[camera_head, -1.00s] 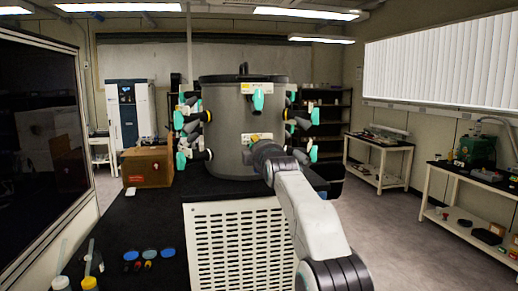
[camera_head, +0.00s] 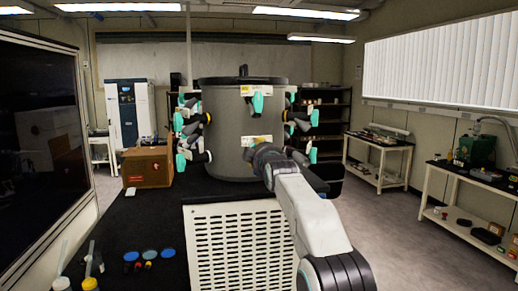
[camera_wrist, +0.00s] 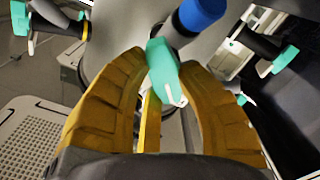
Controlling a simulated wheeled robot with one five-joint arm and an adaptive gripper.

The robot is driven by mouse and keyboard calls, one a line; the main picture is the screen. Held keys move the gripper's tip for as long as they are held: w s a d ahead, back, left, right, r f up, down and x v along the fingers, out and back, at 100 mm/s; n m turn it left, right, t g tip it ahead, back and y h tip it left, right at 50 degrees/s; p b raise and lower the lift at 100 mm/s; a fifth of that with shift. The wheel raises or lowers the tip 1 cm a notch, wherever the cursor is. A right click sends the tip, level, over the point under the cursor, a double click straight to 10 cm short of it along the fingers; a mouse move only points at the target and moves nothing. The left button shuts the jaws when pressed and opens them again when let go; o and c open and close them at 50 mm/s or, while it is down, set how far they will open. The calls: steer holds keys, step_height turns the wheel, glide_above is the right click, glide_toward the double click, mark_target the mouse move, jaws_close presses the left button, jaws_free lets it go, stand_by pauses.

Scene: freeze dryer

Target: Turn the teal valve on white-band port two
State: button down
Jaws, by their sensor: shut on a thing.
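A large grey drum (camera_head: 226,125) carries several ports with teal valves around its wall. In the wrist view a teal valve (camera_wrist: 162,66) sits between the two yellow-brown fingers of my gripper (camera_wrist: 165,78). The gripper is shut on it near the fingertips. A port with a blue part (camera_wrist: 200,13) lies just beyond this valve. I cannot make out a white band on it. In the head view my gripper (camera_head: 254,148) is at the drum's lower front, and my arm hides the held valve. Another teal valve (camera_head: 257,103) hangs on the front, higher up.
A teal valve with a yellow-banded port (camera_wrist: 84,30) is at the upper left of the wrist view, and another teal valve (camera_wrist: 284,57) at the right. A cardboard box (camera_head: 147,167) stands left of the drum on the black bench (camera_head: 130,215).

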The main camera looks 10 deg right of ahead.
steer(key=m, duration=0.3)
steer(key=shift+m, duration=0.3)
steer(key=shift+d+f+m, duration=0.1)
steer(key=shift+m, duration=2.2)
steer(key=c, duration=0.9)
jaws_free()
steer(key=shift+s, duration=0.1)
steer(key=shift+s, duration=5.9)
